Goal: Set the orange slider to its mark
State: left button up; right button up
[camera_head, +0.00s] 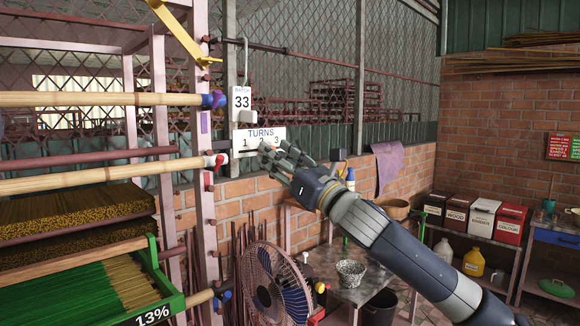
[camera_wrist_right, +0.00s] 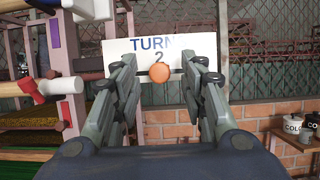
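The orange slider (camera_wrist_right: 159,72) is a round knob just below the numeral 2 on a white TURNS board (camera_wrist_right: 117,50) in the right wrist view. My right gripper (camera_head: 271,151) reaches up to the board's lower edge. In the wrist view its fingers stand apart on either side of the knob, with a visible gap on each side. No separate mark can be made out. My left gripper is not in view.
A rack post (camera_head: 201,190) with rollers stands left of the board. A fan (camera_head: 272,285) and a small table (camera_head: 349,288) stand below. Labelled boxes (camera_head: 483,217) stand at the right by the brick wall.

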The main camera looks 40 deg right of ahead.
jog(key=v, duration=1.2)
dwell(0.9)
dwell(0.5)
